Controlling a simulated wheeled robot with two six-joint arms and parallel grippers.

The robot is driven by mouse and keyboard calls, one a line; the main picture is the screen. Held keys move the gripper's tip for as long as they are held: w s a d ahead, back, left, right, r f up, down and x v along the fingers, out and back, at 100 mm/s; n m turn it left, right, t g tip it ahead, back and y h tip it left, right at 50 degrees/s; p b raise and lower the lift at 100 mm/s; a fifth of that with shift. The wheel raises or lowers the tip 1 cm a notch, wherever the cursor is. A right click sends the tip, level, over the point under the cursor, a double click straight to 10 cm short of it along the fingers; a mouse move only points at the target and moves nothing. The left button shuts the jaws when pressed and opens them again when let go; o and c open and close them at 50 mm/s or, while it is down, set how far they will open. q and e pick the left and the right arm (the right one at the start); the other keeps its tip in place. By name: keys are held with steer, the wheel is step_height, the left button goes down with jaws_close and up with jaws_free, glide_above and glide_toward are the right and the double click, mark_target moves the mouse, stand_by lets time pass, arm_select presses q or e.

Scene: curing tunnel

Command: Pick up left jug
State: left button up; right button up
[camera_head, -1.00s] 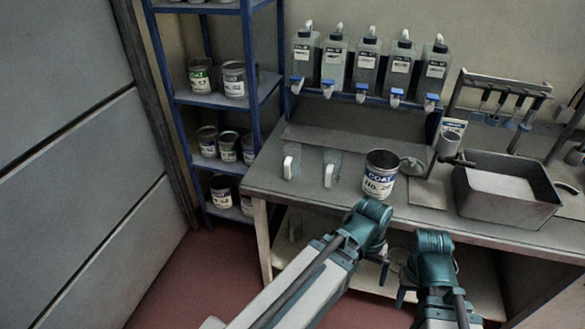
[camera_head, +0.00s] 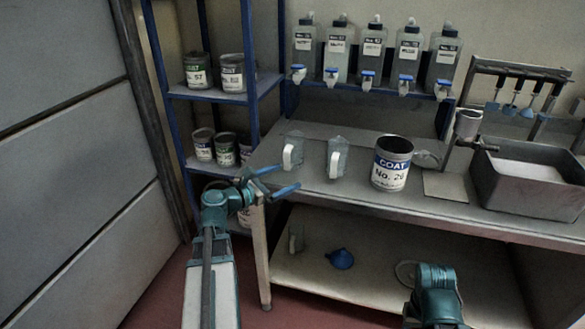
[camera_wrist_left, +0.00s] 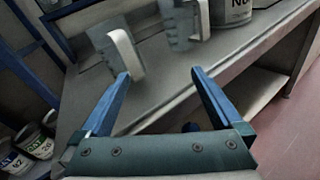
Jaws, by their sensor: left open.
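The left jug (camera_head: 297,143) is clear with a white handle and stands upright near the left end of the workbench (camera_head: 330,205). It also shows in the left wrist view (camera_wrist_left: 107,46), ahead of the left fingertip. A second similar jug (camera_head: 341,153) stands to its right. My left gripper (camera_head: 287,179) is open and empty. In the head view its blue fingers are at the bench's left front corner, just below the left jug. In the left wrist view the fingers (camera_wrist_left: 160,73) are spread apart, with no jug between them. My right arm shows at lower right, but its fingers do not show.
A COAT can (camera_head: 391,170) stands right of the jugs. A grey tub (camera_head: 530,190) is farther right. Several dispenser bottles (camera_head: 372,50) line the back. A blue shelf rack (camera_head: 215,95) with cans is at left. A blue funnel (camera_head: 340,259) lies on the lower shelf.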

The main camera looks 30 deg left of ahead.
mark_target(293, 151)
arm_select(q)
steer(key=s+a+n+t+y+b, duration=0.1)
steer(key=s+a+n+t+y, duration=0.1)
steer(key=a+n, duration=0.3)
steer(key=shift+m, duration=0.6)
steer(key=w, duration=0.5)
steer(key=w+r, duration=0.1)
steer(key=w, duration=0.2)
steer(key=shift+w, duration=0.3)
steer(key=shift+d, duration=0.1)
arm_select(e)
steer(key=shift+f, duration=0.8)
arm_select(q)
steer(key=shift+w, duration=0.15)
steer(key=w, duration=0.2)
steer(key=w+d, duration=0.1)
steer(key=w, duration=0.2)
steer(key=shift+d+r, duration=0.15)
steer(key=c, duration=1.3)
arm_select(e)
steer(key=shift+r, duration=0.2)
arm_select(q)
steer(key=shift+r+p, duration=0.15)
steer(key=shift+p, duration=0.25)
arm_select(e)
steer(key=shift+r, duration=0.15)
